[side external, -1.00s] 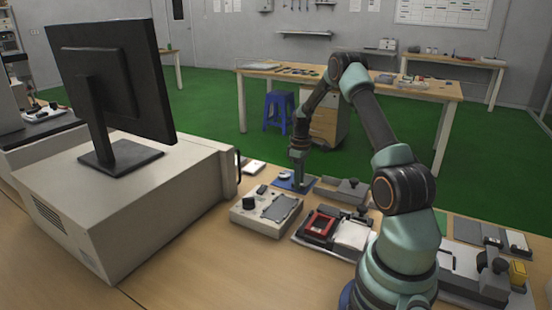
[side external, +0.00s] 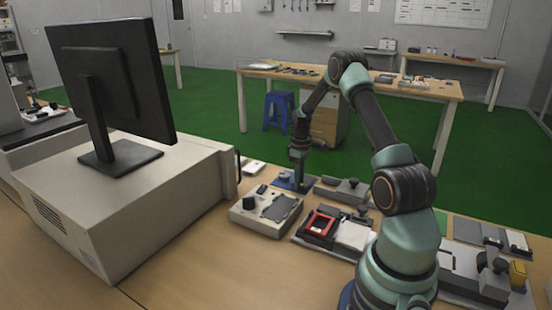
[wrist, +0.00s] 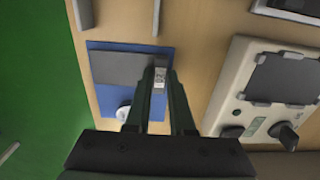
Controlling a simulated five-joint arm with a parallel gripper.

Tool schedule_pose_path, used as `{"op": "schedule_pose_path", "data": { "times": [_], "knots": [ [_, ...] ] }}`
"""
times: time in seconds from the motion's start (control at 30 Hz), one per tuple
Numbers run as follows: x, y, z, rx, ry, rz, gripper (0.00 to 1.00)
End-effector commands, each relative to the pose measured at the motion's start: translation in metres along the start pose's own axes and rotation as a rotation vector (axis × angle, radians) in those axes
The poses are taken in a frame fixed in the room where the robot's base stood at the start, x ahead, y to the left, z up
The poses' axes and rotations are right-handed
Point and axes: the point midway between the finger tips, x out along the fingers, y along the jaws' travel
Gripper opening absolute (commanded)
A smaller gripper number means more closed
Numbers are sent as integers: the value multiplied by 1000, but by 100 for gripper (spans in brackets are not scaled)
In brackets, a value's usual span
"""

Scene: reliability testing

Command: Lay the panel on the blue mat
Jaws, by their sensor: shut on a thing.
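The blue mat (wrist: 104,103) lies on the wooden bench; it also shows in the side view (side external: 283,185), partly behind my arm. The dark grey panel (wrist: 115,69) is over the mat's left and middle part in the wrist view, roughly square to it. My gripper (wrist: 160,72) is at the panel's right end, over the mat, with a small pale labelled piece between its fingertips. It is shut on the panel. Its tip is low at the mat in the side view (side external: 298,162). Whether the panel lies fully flat on the mat I cannot tell.
A round white object (wrist: 122,113) is at the mat's lower part. A pale instrument box (wrist: 240,108) with knobs stands to the right. A large box carrying a monitor (side external: 115,85) is at the left.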

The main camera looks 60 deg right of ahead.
Motion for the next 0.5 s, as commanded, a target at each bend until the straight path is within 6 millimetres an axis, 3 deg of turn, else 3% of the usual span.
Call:
{"op": "schedule_pose_path", "data": {
  "times": [0.5],
  "knots": [
    [5,0,0,0,0,0,0]
  ]
}}
